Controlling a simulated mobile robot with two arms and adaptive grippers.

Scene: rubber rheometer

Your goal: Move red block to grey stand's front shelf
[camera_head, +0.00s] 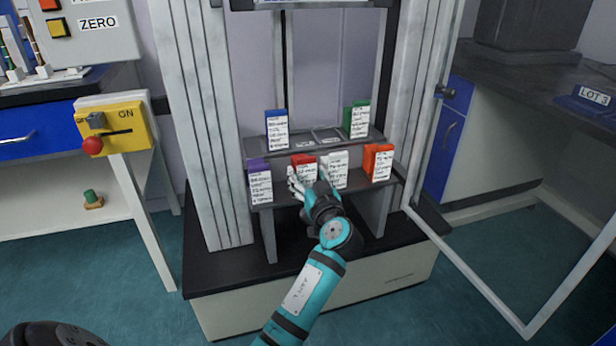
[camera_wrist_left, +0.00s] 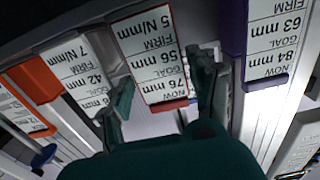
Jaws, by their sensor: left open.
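The red block (camera_head: 304,162), with a white label, stands upright on the front shelf (camera_head: 283,197) of the grey stand (camera_head: 268,240), between the purple and white blocks. My left gripper (camera_head: 306,188) is at its front and hides its lower part. In the left wrist view the picture is upside down. There the red block (camera_wrist_left: 150,52) reads NOW 76, GOAL 56, FIRM 5 N/mm. The open fingers of my left gripper (camera_wrist_left: 165,95) lie on either side of its face; contact cannot be told. My right gripper is not in view.
The front shelf also bears purple (camera_head: 259,181), white (camera_head: 335,169) and orange (camera_head: 378,162) blocks. The back shelf holds blue (camera_head: 277,131) and green (camera_head: 357,119) blocks, with empty spots between them. An open frame door (camera_head: 480,285) stands at right; a yellow switch box (camera_head: 115,124) at left.

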